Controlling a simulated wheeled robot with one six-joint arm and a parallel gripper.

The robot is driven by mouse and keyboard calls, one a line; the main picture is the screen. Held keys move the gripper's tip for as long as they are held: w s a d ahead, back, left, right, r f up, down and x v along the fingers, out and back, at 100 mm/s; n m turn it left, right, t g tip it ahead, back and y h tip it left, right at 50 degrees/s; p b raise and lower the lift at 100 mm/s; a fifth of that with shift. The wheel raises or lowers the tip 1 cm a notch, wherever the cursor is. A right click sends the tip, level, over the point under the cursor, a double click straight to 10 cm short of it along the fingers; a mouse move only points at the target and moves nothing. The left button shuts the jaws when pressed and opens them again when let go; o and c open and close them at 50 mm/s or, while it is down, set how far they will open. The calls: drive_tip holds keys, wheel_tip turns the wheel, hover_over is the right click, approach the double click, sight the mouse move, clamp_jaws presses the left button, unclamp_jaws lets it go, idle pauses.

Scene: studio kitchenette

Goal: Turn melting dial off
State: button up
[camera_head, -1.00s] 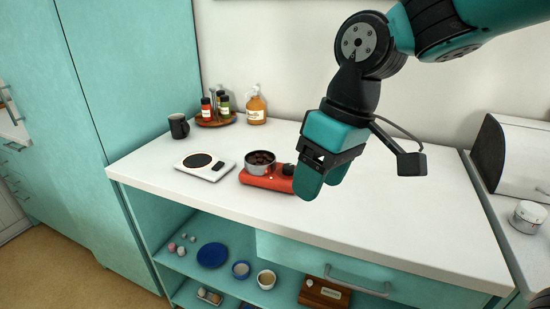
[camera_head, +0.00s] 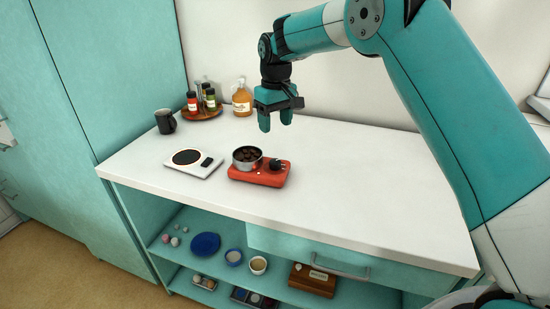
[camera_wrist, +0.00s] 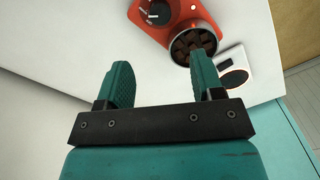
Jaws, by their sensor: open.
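The red melting unit (camera_head: 262,178) sits on the white counter, with a metal pot of dark chunks (camera_head: 247,157) on its left part. Its black dial (camera_head: 276,164) is on the right part of its top. In the wrist view the dial (camera_wrist: 158,12) shows at the top edge beside the pot (camera_wrist: 192,45), with a light mark on it. My gripper (camera_head: 275,122) is open and empty, raised above the counter behind the unit. In the wrist view its two fingers (camera_wrist: 160,82) are apart with only bare counter between them, and the dial lies beyond the fingertips.
A white scale (camera_head: 194,163) lies left of the unit. A dark mug (camera_head: 165,121), a tray of bottles (camera_head: 203,112) and an amber jug (camera_head: 242,100) stand at the back left. The counter right of the unit is clear. Bowls and boxes sit on the shelf below.

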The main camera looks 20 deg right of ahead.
sight(275, 161)
wheel_tip(275, 161, down, 12)
drive_tip(key=shift+a+f+p, duration=0.1)
drive_tip(key=shift+f+p, duration=0.05)
drive_tip(key=shift+p, duration=0.95)
drive_tip(key=shift+c, duration=0.2)
drive_tip(key=c, duration=0.9)
